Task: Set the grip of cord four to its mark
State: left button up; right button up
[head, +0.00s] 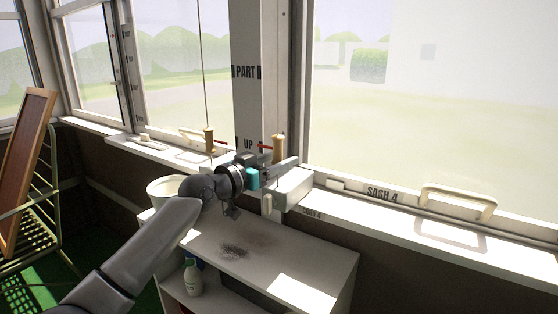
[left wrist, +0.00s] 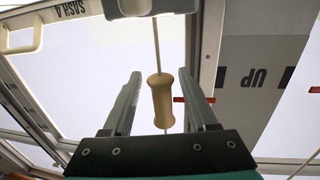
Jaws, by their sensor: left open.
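A tan wooden cord grip (head: 278,146), beside the post above the sash 4 sill, is the one nearest my left gripper. In the left wrist view this grip (left wrist: 162,100) hangs on a pale cord (left wrist: 156,45) between the open fingers of my left gripper (left wrist: 160,95), with gaps on both sides. In the head view my left gripper (head: 288,168) is at the grip's lower end. A red mark (head: 265,147) points at the grip from the left, about level with its middle; it also shows in the left wrist view (left wrist: 192,100). My right gripper is not in view.
Another grip (head: 209,140) with its own red mark (head: 222,142) hangs left of the post (head: 246,100). A white shelf (head: 310,262) with a bottle (head: 193,278) stands below. A sash handle (head: 458,200) is at right. A white bucket (head: 164,188) stands behind my arm.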

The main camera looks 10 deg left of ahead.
pick_arm(q)
jog(key=shift+r, duration=0.1)
jog(key=shift+s+a, duration=0.35)
jog(key=shift+s, duration=0.15)
jog(key=p+v, duration=0.3)
jog(key=v, duration=1.1)
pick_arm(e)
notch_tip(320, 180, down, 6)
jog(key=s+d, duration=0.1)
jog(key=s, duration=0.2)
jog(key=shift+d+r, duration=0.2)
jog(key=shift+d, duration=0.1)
pick_arm(q)
jog(key=shift+s+d, duration=0.1)
jog(key=shift+s, duration=0.05)
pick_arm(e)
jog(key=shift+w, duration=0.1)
